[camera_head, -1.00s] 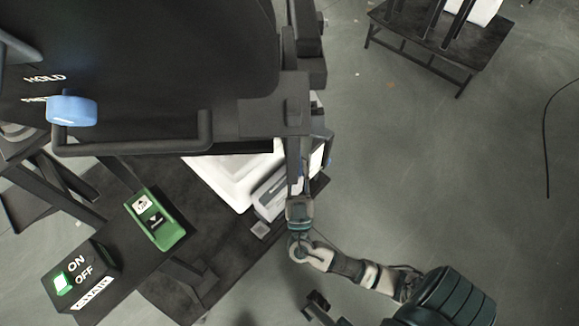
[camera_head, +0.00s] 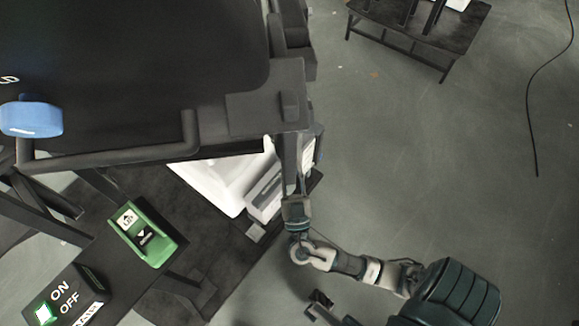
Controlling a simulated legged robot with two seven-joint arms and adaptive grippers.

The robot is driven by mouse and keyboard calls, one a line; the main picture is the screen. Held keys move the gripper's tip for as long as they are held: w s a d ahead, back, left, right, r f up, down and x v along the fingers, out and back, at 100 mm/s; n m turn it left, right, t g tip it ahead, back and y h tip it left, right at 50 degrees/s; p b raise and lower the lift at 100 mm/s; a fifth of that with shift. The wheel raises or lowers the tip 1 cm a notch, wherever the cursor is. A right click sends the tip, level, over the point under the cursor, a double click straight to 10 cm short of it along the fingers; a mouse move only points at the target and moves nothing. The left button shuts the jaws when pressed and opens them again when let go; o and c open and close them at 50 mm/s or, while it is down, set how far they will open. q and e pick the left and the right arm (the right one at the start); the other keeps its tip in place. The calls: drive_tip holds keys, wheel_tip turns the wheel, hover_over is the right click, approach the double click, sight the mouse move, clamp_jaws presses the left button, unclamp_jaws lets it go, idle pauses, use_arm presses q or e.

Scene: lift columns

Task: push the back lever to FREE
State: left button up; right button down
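A blue lever knob (camera_head: 31,118) is at the far left, beside the black chair seat. White lettering above it is cut off by the left edge, so I cannot read FREE there. I cannot tell for sure that this is the back lever. My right arm comes in from the lower right, and its wrist (camera_head: 298,212) is up against the chair's right-hand frame, well to the right of the blue knob. The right gripper's fingers are hidden or blend into the dark frame bars.
The black seat (camera_head: 130,65) and a dark tube bar (camera_head: 110,154) fill the upper left. A green lift switch (camera_head: 146,236) and an ON/OFF box (camera_head: 62,300) with a lit green button are at lower left. A dark bench (camera_head: 420,30) stands top right.

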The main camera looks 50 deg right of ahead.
drive_tip(key=c, duration=1.2)
unclamp_jaws()
drive_tip(key=shift+w+f, duration=0.1)
drive_tip(key=shift+f, duration=0.2)
drive_tip(key=shift+o, duration=0.8)
drive_tip(key=shift+a, duration=0.1)
drive_tip(key=v, duration=1.1)
drive_tip(key=shift+s+f, duration=0.25)
drive_tip(key=shift+s, duration=0.05)
drive_tip(key=shift+a, duration=0.1)
